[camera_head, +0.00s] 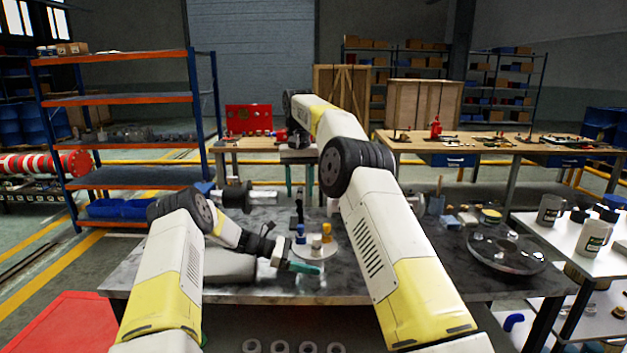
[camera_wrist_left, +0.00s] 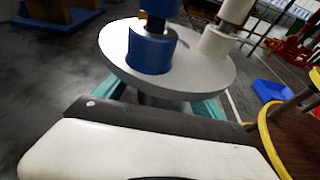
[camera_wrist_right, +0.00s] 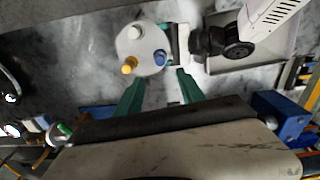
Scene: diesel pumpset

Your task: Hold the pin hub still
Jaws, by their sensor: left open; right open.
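The pin hub is a pale round disc (camera_head: 330,249) on the dark table, with a blue, a white and a yellow pin collar standing on it. My left gripper (camera_head: 303,258) is open at the disc's left side. In the left wrist view its teal fingers show on both sides below the disc (camera_wrist_left: 190,75), partly hidden by it; I cannot tell if they touch. My right gripper (camera_head: 298,184) is open, fingers pointing down, above the table behind the hub. The right wrist view looks down on the disc (camera_wrist_right: 148,63), beyond and left of the finger tips.
A dark round plate (camera_head: 505,252) lies on the table's right. A grey tray (camera_wrist_right: 250,72) lies beside my left arm. A white side table (camera_head: 570,238) with mugs stands at the right. A blue-and-orange shelf (camera_head: 120,143) stands at the back left.

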